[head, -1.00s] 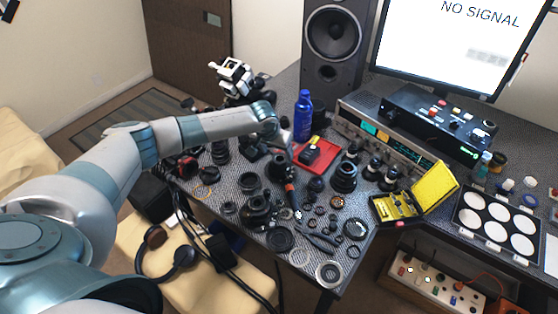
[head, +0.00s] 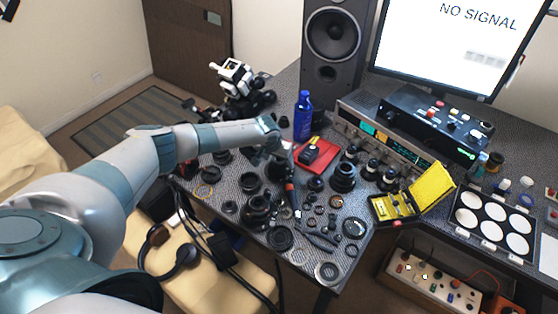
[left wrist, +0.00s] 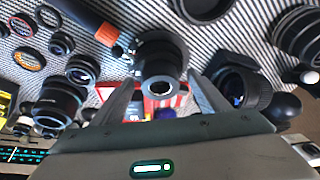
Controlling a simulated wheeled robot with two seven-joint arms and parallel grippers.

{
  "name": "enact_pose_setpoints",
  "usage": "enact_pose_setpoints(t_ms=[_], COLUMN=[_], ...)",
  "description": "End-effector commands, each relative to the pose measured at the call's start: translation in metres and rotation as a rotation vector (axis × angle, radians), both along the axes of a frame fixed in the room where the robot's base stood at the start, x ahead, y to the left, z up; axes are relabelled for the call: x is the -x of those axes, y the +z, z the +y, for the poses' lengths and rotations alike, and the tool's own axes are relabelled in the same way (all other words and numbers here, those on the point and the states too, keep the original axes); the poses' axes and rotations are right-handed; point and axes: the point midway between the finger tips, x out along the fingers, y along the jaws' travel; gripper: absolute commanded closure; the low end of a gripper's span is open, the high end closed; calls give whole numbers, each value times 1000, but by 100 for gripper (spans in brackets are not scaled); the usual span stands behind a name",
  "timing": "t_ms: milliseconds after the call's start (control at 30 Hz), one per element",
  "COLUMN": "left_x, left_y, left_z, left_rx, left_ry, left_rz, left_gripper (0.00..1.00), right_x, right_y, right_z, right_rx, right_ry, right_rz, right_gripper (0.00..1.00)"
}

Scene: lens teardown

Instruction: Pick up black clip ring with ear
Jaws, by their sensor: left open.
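Several black rings lie among lens parts on the patterned table; I cannot tell which is the clip ring with the ear. Small dark rings (head: 336,201) lie right of the screwdriver in the head view, and a larger black ring (head: 280,238) lies near the front edge. My left gripper (head: 284,158) is above the crowded middle of the table. In the left wrist view its two fingers (left wrist: 160,84) are spread, with a black lens barrel (left wrist: 160,55) showing between them; contact is not visible. My right gripper is out of view.
A screwdriver with an orange part (head: 290,186) lies near the gripper. A red tray (head: 325,164) is behind, with a blue bottle (head: 303,115) beyond. Lens barrels (head: 343,177) and an open yellow case (head: 430,184) stand to the right. Little table surface is free.

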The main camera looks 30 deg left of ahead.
Motion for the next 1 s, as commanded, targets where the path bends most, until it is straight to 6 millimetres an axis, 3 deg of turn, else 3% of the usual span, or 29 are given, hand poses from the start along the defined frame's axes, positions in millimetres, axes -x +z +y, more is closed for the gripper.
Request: enact_pose_setpoints(t_ms=[200,400,767,1000], left_x=[0,0,0,-1], left_y=[0,0,2,16], left_z=[0,0,0,0], left_rx=[0,0,0,1], left_ry=[0,0,0,0], left_rz=[0,0,-1,-3], left_gripper=[32,75,75,75], right_x=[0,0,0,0], right_y=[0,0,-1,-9], right_z=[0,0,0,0], right_rx=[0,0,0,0], right_ry=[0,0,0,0], right_rz=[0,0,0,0], right_gripper=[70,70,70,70])
